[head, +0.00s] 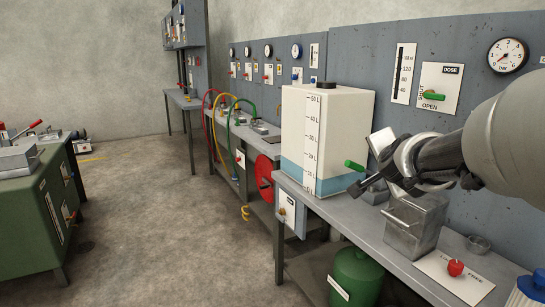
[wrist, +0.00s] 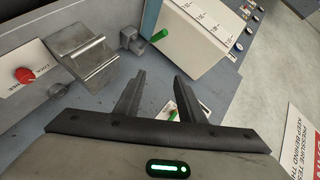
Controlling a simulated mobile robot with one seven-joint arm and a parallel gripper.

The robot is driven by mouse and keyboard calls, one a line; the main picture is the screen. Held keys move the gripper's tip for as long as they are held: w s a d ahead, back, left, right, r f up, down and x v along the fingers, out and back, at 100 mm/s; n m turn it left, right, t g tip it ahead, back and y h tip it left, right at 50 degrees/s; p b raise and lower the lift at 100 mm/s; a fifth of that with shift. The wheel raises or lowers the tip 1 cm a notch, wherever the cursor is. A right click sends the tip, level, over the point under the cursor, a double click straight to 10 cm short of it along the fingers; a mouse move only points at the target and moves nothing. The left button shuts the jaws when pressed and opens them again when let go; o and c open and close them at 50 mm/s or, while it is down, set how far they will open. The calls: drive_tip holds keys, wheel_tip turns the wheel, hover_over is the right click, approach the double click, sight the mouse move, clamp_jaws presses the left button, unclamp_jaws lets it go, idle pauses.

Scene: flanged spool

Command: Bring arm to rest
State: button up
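My gripper (head: 366,184) is in the head view at the end of my arm, which reaches in from the right over the right-hand bench (head: 348,214). In the wrist view my gripper (wrist: 160,90) has its two dark fingers spread apart, with nothing between them. Beyond the fingers lie the bench edge and a white panel with a green handle (wrist: 173,115) lower down. The gripper is close to the white tank (head: 326,140) with its green tap, and above and beside a grey metal box (head: 415,225). I cannot tell the exact clearance to either.
A gauge panel (head: 445,60) stands behind. A green drum (head: 355,277) is underneath. The floor (head: 150,220) to the left is open, up to a green cabinet (head: 30,220).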

drive_tip(key=s+a+f+n+g+y, duration=0.2)
drive_tip(key=s+a+f+n+y, duration=0.15)
drive_tip(key=s+a+n, duration=0.5)
drive_tip(key=s+a+f+n+g, duration=0.2)
drive_tip(key=s+f+n+g, duration=0.15)
drive_tip(key=s, duration=0.75)
drive_tip(key=s+a+f+n+g, duration=0.2)
drive_tip(key=s+f+n, duration=0.15)
drive_tip(key=s, duration=0.65)
wheel_tip(320, 180, up, 24)
drive_tip(key=p, duration=2.4)
drive_tip(key=shift+s+d+f+p, duration=0.2)
drive_tip(key=shift+s+p, duration=0.1)
drive_tip(key=shift+p, duration=0.05)
drive_tip(key=shift+m+g, duration=0.25)
